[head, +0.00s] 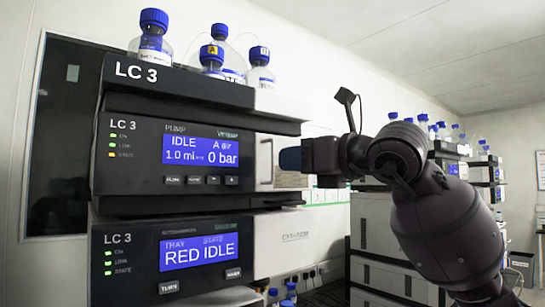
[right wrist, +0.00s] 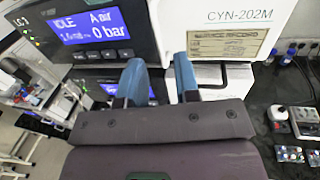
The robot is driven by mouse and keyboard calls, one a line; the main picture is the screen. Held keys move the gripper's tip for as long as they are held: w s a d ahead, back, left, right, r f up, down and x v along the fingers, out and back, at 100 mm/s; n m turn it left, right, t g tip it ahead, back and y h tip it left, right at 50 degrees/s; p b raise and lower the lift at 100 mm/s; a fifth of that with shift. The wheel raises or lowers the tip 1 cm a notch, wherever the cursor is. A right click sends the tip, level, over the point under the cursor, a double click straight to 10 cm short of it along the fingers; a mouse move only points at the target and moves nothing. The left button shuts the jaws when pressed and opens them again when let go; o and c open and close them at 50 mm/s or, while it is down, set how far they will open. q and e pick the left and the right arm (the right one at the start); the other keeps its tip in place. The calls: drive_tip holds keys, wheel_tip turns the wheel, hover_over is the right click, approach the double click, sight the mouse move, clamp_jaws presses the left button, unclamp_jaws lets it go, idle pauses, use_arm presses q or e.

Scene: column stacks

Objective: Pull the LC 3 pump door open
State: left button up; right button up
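The LC 3 pump door (head: 140,158) is the dark front of the upper module in the head view, with a lit blue display reading IDLE and 0 bar. It looks closed. A pale upright strip with a dark edge (head: 266,160) stands at its right side. My right gripper (head: 288,158) is just right of this strip, its blue fingertips pointing at it. In the right wrist view, the two blue fingers (right wrist: 160,78) are apart, with the right edge of the pump door (right wrist: 118,28) ahead of the gap. Contact cannot be made out. My left gripper is not in view.
A lower LC 3 tray module (head: 165,255) sits under the pump. Blue-capped bottles (head: 152,35) stand on top of the stack. More instrument stacks (head: 385,235) stand behind my right arm. A dark bench (right wrist: 285,90) with small items lies right of the stack.

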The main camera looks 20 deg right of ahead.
sight(273, 176)
drive_tip(key=shift+p+x, duration=0.6)
drive_tip(key=shift+x, duration=2.2)
clamp_jaws()
